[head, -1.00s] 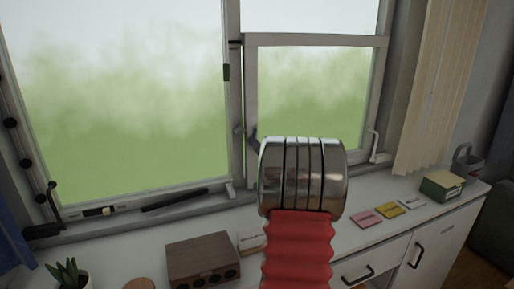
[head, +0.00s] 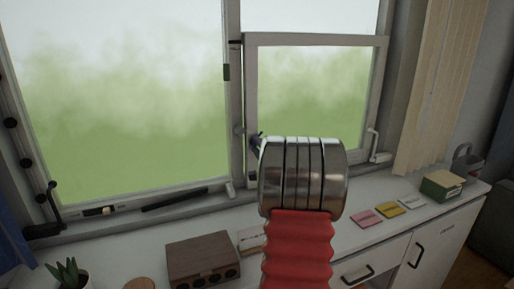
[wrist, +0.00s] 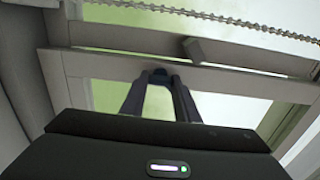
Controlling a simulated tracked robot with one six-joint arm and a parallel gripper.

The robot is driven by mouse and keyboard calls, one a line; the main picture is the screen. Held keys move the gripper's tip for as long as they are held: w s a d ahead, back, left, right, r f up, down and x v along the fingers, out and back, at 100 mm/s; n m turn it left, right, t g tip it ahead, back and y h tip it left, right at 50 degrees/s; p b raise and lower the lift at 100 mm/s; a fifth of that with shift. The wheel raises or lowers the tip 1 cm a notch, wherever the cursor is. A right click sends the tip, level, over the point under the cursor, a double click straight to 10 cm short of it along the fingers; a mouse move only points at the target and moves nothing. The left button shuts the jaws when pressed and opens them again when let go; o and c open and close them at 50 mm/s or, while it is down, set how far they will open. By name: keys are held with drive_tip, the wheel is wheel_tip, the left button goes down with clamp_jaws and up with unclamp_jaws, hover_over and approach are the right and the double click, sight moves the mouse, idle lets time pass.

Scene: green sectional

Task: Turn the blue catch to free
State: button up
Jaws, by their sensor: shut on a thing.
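My gripper (wrist: 160,80) reaches up to the window's middle upright in the wrist view. Its two dark fingers slant together and are shut on a small dark-blue piece, which I take to be the blue catch (wrist: 159,71). The fingers cover most of the catch, so its exact angle cannot be told. In the head view my silver wrist and red sleeve hide most of the gripper. Only a small dark-blue bit (head: 256,141) shows past the wrist's upper left edge, beside the upright; whether it is catch or fingertip is unclear.
The right window sash (head: 317,40) is in its frame. A grey block (wrist: 193,48) and a bead chain (wrist: 215,17) lie beyond the fingers. On the sill counter stand a brown box (head: 203,260), a green box (head: 441,187) and coloured cards (head: 366,219).

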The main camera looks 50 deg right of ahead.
drive_tip(key=shift+s+d+f, duration=0.15)
drive_tip(key=shift+d, duration=0.05)
drive_tip(key=o, duration=0.8)
drive_tip(key=shift+o, duration=1.2)
drive_tip(key=shift+a, duration=0.1)
drive_tip(key=v, duration=1.3)
drive_tip(key=shift+s+a, duration=0.2)
drive_tip(key=shift+s, duration=0.1)
